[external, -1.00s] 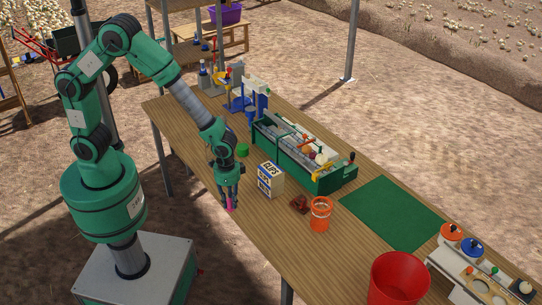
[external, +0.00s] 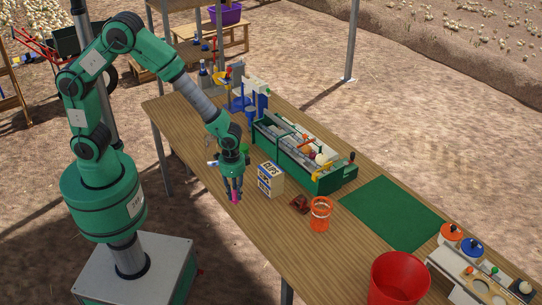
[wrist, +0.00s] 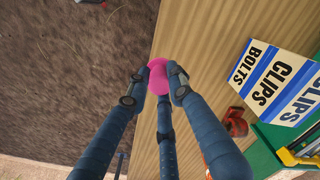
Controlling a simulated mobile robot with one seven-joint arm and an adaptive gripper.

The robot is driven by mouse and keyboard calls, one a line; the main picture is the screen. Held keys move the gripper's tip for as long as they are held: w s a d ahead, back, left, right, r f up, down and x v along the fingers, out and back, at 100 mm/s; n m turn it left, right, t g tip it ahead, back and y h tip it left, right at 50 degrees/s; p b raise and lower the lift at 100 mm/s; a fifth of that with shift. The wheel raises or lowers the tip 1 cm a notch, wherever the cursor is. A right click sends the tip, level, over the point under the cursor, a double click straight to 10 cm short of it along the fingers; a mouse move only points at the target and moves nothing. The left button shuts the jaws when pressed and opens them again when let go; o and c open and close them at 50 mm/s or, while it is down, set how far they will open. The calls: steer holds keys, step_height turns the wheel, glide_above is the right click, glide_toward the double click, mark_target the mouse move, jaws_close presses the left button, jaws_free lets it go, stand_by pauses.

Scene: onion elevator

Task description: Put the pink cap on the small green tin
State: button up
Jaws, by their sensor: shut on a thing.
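My gripper (external: 233,189) is shut on the pink cap (external: 235,196) and holds it over the near edge of the wooden table. In the wrist view the pink cap (wrist: 158,76) sits between the fingertips, partly covered by them. The small green tin (external: 245,149) stands on the table behind my gripper, which hides part of it. The tin does not show in the wrist view.
A clips box (external: 270,179) stands close to the right of my gripper. A green toolbox (external: 322,181) lies behind it. A red-brown object (external: 299,203), an orange cup (external: 320,214) and a red bucket (external: 398,278) stand further right. The green mat (external: 395,213) is bare.

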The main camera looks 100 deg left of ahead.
steer(key=a+r, duration=0.1)
steer(key=a, duration=0.5)
steer(key=a+r+n+p, duration=0.1)
steer(key=a+r, duration=0.1)
steer(key=a, duration=0.5)
steer(key=a+r+n, duration=0.1)
steer(key=a, duration=0.5)
steer(key=shift+w+a+r, duration=0.15)
steer(key=shift+w+a, duration=0.15)
steer(key=shift+w, duration=0.1)
steer(key=s+a+r, duration=0.2)
steer(key=a, duration=0.8)
steer(key=shift+s+a+r+n+p, duration=0.15)
steer(key=shift+s+a+n+p, duration=0.05)
steer(key=shift+n+p, duration=0.25)
steer(key=shift+n, duration=0.45)
steer(key=s+a, duration=0.1)
steer(key=a, duration=0.2)
steer(key=s+a+r, duration=0.1)
steer(key=s+a, duration=0.1)
steer(key=a, duration=0.2)
steer(key=s+a+r, duration=0.1)
steer(key=a, duration=0.2)
steer(key=shift+s+a+r+p, duration=0.15)
steer(key=shift+s+p, duration=0.15)
steer(key=shift+f+b, duration=0.35)
steer(key=shift+f, duration=2.15)
glide_above(243, 146)
steer(key=shift+f+b, duration=0.35)
steer(key=shift+f, duration=2.15)
